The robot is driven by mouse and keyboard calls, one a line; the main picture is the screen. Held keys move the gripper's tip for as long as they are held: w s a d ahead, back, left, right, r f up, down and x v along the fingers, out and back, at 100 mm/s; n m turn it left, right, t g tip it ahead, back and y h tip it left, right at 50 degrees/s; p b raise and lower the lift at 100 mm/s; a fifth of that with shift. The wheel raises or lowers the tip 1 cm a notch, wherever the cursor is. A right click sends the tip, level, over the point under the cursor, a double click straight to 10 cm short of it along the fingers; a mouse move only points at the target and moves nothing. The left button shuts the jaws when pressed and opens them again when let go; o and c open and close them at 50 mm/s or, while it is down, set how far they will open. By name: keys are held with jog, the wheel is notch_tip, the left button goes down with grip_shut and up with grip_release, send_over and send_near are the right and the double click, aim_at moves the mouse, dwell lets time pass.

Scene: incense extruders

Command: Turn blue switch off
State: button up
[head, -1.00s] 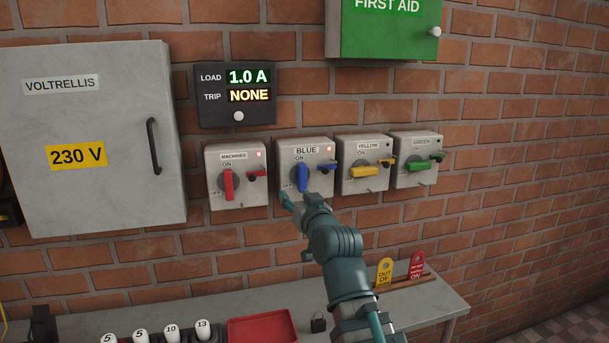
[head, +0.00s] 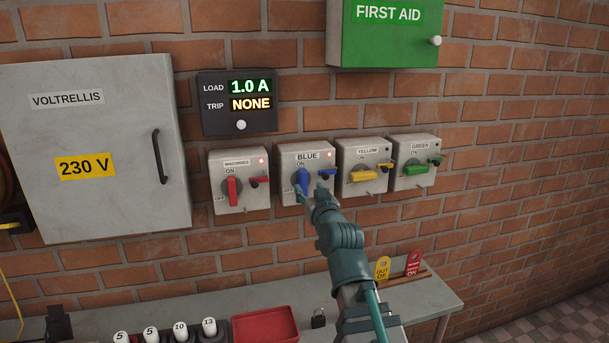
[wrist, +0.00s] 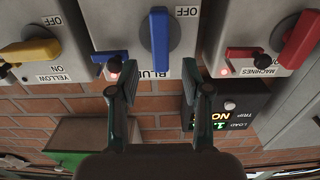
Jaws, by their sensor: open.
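The blue switch (head: 303,179) is a blue lever on a grey box labelled BLUE. Its lever stands upright, in line with the ON mark, and a red lamp glows at the box's upper right. My gripper (head: 312,191) is open and empty, just in front of the lower part of this box. In the wrist view, which is upside down, the blue lever (wrist: 160,40) lies ahead of the gap between my two fingers (wrist: 155,82). The fingers do not appear to touch it. My gripper partly hides the box's lower edge in the head view.
The red MACHINES switch (head: 233,191) is close on the left, upright. The yellow switch (head: 363,175) and green switch (head: 417,169) on the right lie sideways. A small blue side lever (head: 327,174) is close to my fingers. The display (head: 238,102) reads 1.0 A, trip NONE.

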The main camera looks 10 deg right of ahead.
aim_at(304, 182)
jog(key=w, duration=0.2)
jog(key=w+p, duration=0.1)
jog(key=w, duration=0.2)
jog(key=shift+w+a, duration=0.2)
jog(key=shift+w, duration=0.05)
grip_shut()
